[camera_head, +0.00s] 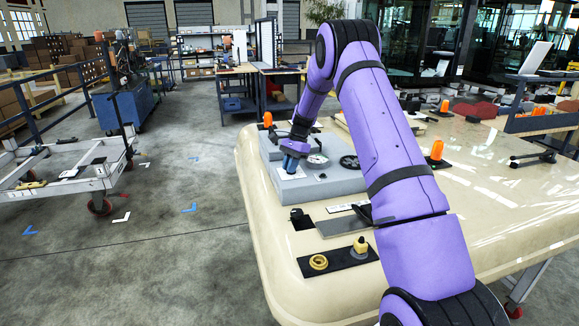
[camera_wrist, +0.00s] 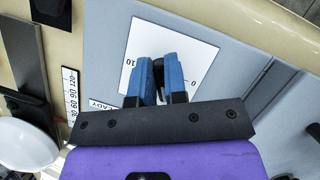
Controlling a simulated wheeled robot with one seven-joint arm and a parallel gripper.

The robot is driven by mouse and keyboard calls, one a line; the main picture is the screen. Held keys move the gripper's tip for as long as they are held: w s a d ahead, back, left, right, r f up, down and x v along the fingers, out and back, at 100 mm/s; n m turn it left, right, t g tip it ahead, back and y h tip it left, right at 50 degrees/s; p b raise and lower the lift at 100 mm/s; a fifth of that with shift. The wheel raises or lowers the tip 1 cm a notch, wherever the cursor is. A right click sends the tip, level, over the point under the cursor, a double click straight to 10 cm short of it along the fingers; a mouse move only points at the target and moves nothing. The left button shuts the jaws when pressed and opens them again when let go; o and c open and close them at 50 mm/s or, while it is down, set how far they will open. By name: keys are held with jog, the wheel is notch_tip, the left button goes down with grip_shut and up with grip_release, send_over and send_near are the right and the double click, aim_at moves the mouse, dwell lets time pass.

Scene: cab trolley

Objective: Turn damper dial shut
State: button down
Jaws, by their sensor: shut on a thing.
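The damper dial shows in the wrist view as a dark knob (camera_wrist: 158,70) on a white scale plate (camera_wrist: 200,52) marked "10" at the left and "0" at the right. My gripper (camera_wrist: 157,78) has its blue fingers closed on the two sides of the knob and hides most of it. In the head view my gripper (camera_head: 290,163) reaches down to the left part of a grey panel box (camera_head: 330,184). There the fingers and wrist hide the knob, and a little of the white plate (camera_head: 296,175) shows. I cannot read where the knob points.
A round gauge (camera_head: 317,160) and a black handwheel (camera_head: 350,162) sit on the box right of my gripper. Orange beacons (camera_head: 437,150) stand on the cream top (camera_head: 480,190). A black plate with a brass ring (camera_head: 318,262) lies in front. Open floor lies left.

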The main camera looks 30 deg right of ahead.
jog(key=n+g, duration=0.1)
jog(key=n, duration=0.2)
jog(key=n+g+h, duration=0.1)
jog(key=n, duration=0.2)
jog(key=shift+s+d, duration=0.1)
jog(key=n+h, duration=0.1)
jog(key=n, duration=0.2)
jog(key=n+g+h, duration=0.1)
jog(key=n, duration=0.2)
jog(key=shift+s+d, duration=0.1)
jog(key=shift+d, duration=0.05)
jog(key=shift+n, duration=0.3)
jog(key=c, duration=1.2)
grip_release()
jog(key=shift+o, duration=0.2)
jog(key=v, duration=1)
jog(key=shift+w+r, duration=0.3)
jog(key=shift+r, duration=0.05)
jog(key=shift+r, duration=0.1)
